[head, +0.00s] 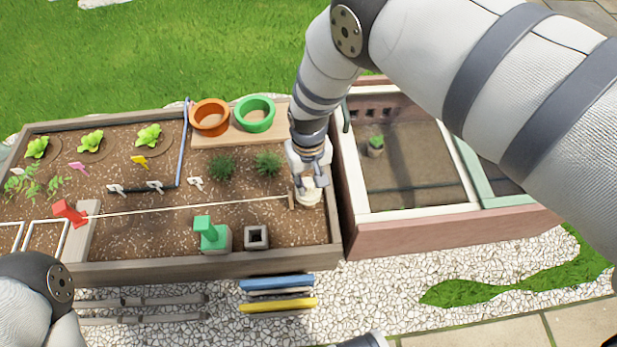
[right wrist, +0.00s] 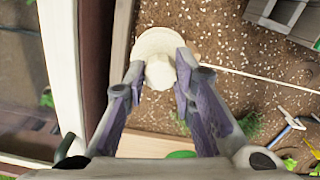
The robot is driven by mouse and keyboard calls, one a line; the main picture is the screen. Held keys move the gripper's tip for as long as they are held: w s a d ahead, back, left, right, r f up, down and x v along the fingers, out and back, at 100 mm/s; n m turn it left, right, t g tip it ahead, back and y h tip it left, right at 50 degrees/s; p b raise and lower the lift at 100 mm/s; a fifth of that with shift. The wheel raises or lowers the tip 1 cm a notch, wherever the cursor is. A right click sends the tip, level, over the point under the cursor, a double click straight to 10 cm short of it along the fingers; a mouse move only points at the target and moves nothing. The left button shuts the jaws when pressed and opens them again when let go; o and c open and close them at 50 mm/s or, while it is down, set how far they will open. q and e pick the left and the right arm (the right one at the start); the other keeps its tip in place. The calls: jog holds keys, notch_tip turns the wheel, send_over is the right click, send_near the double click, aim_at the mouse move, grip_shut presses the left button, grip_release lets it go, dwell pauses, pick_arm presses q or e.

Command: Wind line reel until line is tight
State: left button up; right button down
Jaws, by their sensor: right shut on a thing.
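The line reel (head: 308,196) is a cream round disc with a knob at the right end of the planter bed. In the right wrist view the reel (right wrist: 152,41) shows from above. My right gripper (head: 308,178) reaches down over it, its fingers shut on the reel's knob (right wrist: 160,74). The white line (head: 190,207) runs from a red holder (head: 70,212) at the left across the soil to a small wooden post by the reel. It looks straight, with no clear sag. My left gripper is out of view; only part of that arm shows at lower left.
A green block (head: 212,235) and a grey square pot (head: 256,237) stand just in front of the line. Orange (head: 210,116) and green (head: 255,113) pots sit on a board behind. A cold frame (head: 450,225) stands close to the right of the reel.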

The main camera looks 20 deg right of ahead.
aim_at(308, 183)
jog(key=shift+s+f+m, duration=0.1)
jog(key=shift+m, duration=0.2)
dwell(0.4)
jog(key=c, duration=1.3)
grip_release()
notch_tip(308, 183, up, 12)
jog(key=shift+r, duration=0.1)
